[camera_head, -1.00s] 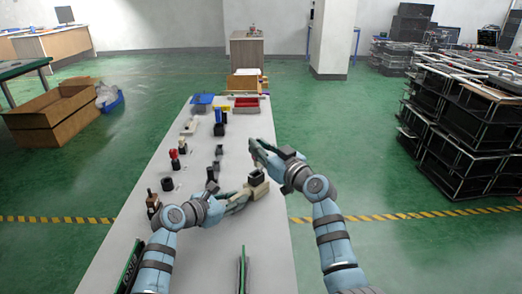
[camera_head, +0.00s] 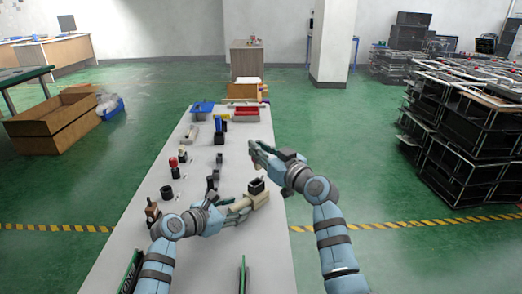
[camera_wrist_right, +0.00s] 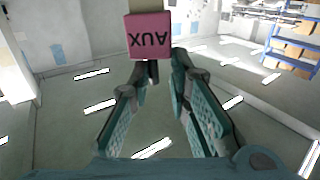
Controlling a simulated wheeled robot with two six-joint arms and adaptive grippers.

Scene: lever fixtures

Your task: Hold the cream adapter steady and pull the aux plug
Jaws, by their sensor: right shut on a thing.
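The cream adapter (camera_head: 262,200), a pale block with a dark socket on top, is held near the right edge of the table. My left gripper (camera_head: 238,206) is shut on it from the left. The aux plug (camera_wrist_right: 149,37), a pink block with an upside-down AUX label, is at the fingertips of my right gripper (camera_wrist_right: 161,66), which is shut on it. A dark stub shows below the plug and a pale piece above it. In the head view my right gripper (camera_head: 253,149) is up and apart from the adapter; I cannot make out the plug there.
The long white table (camera_head: 235,160) carries several small fixtures along its left side, one with a red knob (camera_head: 173,162). A blue bin (camera_head: 202,107) and a red bin (camera_head: 246,114) stand at the far end. Black racks (camera_head: 465,150) stand on the floor at right.

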